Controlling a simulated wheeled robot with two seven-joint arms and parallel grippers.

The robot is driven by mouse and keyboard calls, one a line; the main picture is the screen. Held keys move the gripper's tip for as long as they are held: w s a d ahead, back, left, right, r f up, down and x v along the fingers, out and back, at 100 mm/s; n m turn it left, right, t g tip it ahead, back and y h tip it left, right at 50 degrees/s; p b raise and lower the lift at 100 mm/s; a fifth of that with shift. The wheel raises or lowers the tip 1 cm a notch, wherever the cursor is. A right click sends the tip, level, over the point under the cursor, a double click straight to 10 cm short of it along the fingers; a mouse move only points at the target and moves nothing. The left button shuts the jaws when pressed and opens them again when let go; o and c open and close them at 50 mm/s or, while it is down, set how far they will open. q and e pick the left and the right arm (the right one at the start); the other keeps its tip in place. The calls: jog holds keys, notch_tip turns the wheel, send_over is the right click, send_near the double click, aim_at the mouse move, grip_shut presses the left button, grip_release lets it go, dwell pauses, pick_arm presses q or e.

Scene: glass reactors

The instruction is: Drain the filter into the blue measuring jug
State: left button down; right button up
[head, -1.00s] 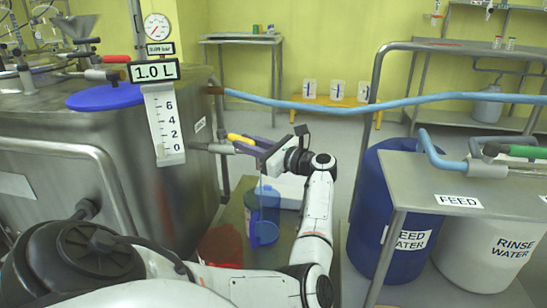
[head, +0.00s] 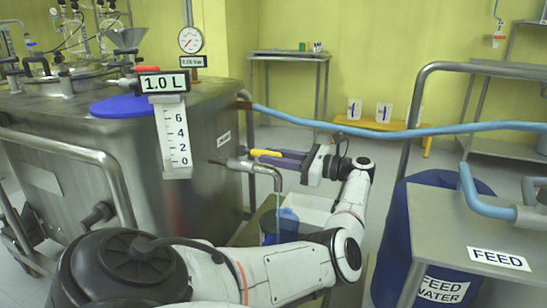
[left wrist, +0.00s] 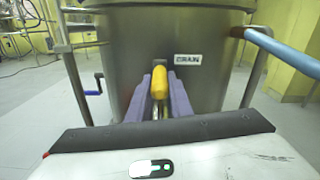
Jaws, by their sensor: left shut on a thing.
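The steel filter vessel (head: 222,125) stands at left with a "1.0 L" display and a level scale. Its drain pipe (head: 238,166) leaves the side and bends down at the right. Above it is the yellow valve handle (head: 265,152), also in the left wrist view (left wrist: 159,80) under a "DRAIN" label. My left gripper (head: 288,157) is shut on this handle, its purple fingers on either side. The blue measuring jug (head: 287,222) stands below the pipe, partly hidden by my left arm; its fill level cannot be told. My right gripper is not in view.
A blue hose (head: 400,128) runs across from the vessel to the right. A blue feed-water drum (head: 395,235) and a steel stand (head: 480,220) fill the right. A white bin (head: 312,208) is behind the jug. Open floor lies beyond, before a side table (head: 290,54).

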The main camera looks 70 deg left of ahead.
pick_arm(q)
jog(key=shift+s, duration=0.1)
jog(key=c, duration=1.6)
grip_release()
jog(key=shift+a, duration=0.1)
jog(key=v, duration=0.7)
jog(key=shift+d+r, duration=0.1)
jog(key=shift+d, duration=0.15)
